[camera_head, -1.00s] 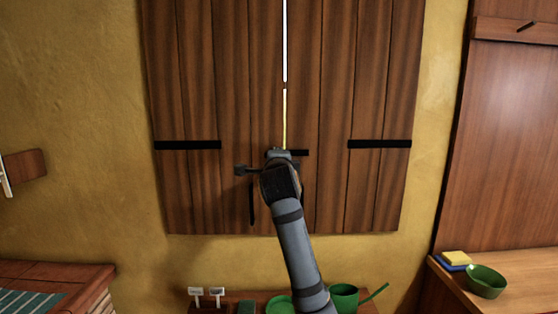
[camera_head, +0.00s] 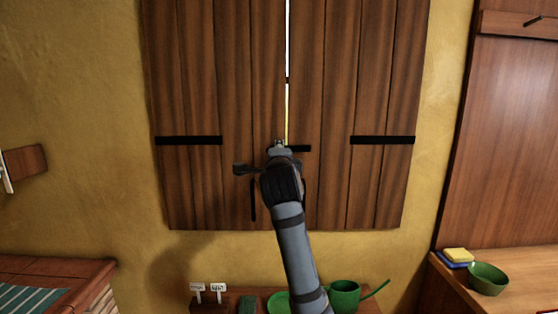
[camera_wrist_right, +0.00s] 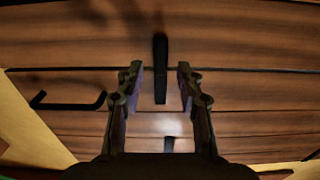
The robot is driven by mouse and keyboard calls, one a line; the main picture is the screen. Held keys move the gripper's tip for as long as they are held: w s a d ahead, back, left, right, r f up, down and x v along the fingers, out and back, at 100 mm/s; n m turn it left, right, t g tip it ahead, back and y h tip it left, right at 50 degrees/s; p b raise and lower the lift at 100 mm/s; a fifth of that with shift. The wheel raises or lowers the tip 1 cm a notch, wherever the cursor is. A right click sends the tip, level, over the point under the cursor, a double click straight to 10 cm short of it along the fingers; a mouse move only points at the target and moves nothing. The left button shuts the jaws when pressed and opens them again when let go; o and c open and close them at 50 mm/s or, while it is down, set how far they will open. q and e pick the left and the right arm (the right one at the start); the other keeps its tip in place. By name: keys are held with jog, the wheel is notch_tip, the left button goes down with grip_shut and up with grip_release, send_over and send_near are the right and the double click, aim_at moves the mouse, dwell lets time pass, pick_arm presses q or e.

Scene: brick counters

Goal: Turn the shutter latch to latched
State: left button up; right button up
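The brown plank shutter (camera_head: 345,60) has two leaves with a narrow bright gap between them. A short black latch bar (camera_head: 301,149) lies roughly horizontal at the gap, its left part hidden behind my right gripper (camera_head: 279,145). In the right wrist view, a black bar (camera_wrist_right: 160,68), seemingly this latch, stands between the spread fingers of my right gripper (camera_wrist_right: 159,78). The gripper is open, with a visible space on each side of the bar. My left gripper is not in view.
Black hinge straps (camera_head: 188,140) cross the leaves. A green bowl (camera_head: 487,279) stands right.

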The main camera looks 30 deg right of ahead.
jog(key=v, duration=0.9)
jog(key=shift+s+a, duration=0.25)
jog(key=shift+r, duration=0.1)
